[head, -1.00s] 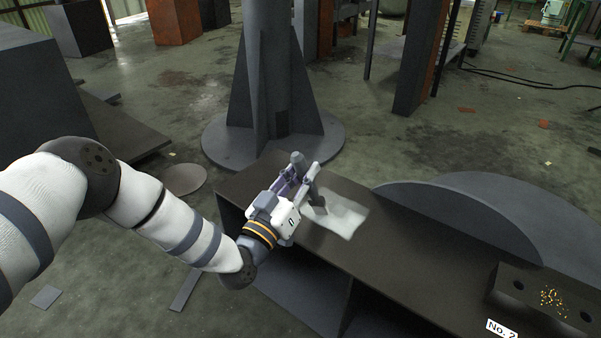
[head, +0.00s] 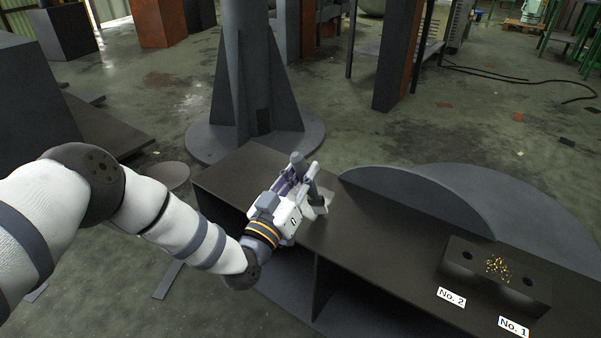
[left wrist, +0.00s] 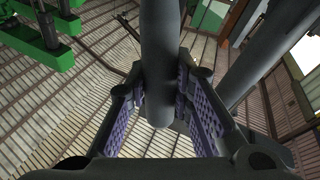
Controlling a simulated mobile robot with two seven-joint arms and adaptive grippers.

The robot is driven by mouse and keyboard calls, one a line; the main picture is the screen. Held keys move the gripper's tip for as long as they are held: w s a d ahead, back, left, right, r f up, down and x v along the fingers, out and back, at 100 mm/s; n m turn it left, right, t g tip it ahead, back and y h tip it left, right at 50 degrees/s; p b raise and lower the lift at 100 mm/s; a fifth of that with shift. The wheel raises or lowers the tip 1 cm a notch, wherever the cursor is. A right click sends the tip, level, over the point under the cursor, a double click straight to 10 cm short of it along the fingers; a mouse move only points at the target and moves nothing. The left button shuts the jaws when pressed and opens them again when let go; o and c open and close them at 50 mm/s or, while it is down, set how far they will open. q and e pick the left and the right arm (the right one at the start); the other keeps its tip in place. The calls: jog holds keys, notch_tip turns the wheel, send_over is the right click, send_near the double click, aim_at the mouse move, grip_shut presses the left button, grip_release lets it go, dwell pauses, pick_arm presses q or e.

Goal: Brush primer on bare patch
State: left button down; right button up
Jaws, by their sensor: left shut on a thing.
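My left gripper (head: 304,178) is shut on the dark grey, round handle of the brush (head: 298,159), which leans over the dark bench top. The left wrist view also shows the handle (left wrist: 160,50) between the purple-padded fingers. The lower end of the brush is partly hidden by the gripper. A small pale area, seemingly the bare patch (head: 319,209), shows at the brush's lower end. I cannot tell whether the brush touches the surface. My right gripper is out of view.
A dark block (head: 480,284) with holes and coloured specks sits on the right of the bench (head: 385,250), by labels "No. 2" (head: 451,297) and "No. 1" (head: 513,327). A large curved plate (head: 470,205) and a finned column (head: 247,95) stand behind. The bench middle is clear.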

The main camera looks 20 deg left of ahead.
aim_at(299, 166)
pick_arm(q)
notch_tip(299, 166, up, 3)
jog(key=shift+r+p, duration=0.15)
jog(key=shift+p, duration=0.65)
jog(key=shift+r+p, duration=1.45)
jog(key=shift+r, duration=0.9)
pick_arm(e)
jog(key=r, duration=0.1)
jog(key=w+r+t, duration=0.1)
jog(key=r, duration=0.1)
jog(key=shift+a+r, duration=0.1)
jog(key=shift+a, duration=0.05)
pick_arm(q)
jog(key=shift+f, duration=0.1)
